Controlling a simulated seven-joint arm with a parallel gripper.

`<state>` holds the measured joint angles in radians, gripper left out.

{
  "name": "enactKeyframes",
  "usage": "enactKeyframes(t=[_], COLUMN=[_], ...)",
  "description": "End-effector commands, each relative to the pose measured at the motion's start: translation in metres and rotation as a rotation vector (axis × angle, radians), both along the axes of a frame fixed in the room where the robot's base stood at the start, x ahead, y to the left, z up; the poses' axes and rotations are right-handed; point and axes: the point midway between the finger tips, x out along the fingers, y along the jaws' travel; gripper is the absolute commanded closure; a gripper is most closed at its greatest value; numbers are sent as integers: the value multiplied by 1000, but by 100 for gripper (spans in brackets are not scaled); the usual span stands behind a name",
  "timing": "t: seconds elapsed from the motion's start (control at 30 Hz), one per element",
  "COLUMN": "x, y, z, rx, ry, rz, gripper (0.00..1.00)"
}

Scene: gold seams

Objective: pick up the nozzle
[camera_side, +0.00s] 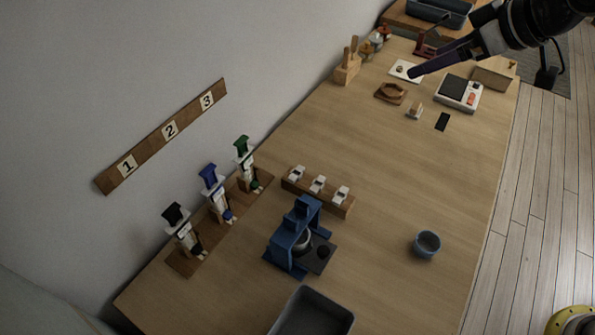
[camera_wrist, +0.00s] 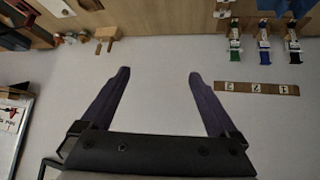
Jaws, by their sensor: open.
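My gripper (camera_side: 414,72) is at the far end of the table in the side view, above or near a white card (camera_side: 397,66) with a small thing on it. In the wrist view, its two dark purple fingers (camera_wrist: 158,76) are wide apart with only the bare wall between them. I cannot tell for sure which thing is the nozzle. A wooden rack (camera_side: 325,201) mid-table holds three small white pieces (camera_side: 318,184). A blue stand (camera_side: 293,239) with a dark base holds a small metal cup, too small to make out well.
Black, blue and green-topped holders (camera_side: 212,190) line the wall edge, also in the wrist view (camera_wrist: 264,42). A numbered board (camera_side: 165,134) hangs above. A blue cup (camera_side: 427,244), grey bin (camera_side: 312,314), scale (camera_side: 457,92) and wooden block (camera_side: 346,72) stand around.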

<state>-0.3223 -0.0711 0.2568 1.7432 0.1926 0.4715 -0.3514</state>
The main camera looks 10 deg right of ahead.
Motion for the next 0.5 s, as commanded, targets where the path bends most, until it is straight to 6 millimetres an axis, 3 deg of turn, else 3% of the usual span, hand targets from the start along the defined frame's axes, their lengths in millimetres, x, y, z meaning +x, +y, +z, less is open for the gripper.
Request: enactKeyframes(t=[0.03, 0.1, 0.23, 0.4, 0.5], x=[14, 28, 34, 17, 8], y=[27, 61, 114, 152, 163], z=[-22, -49, -106, -166, -182], rx=[-7, -14, -35, -78, -92], ry=[23, 46, 110, 198, 221], rz=[42, 92, 168, 237, 260], gripper=[5, 5, 5, 5, 5])
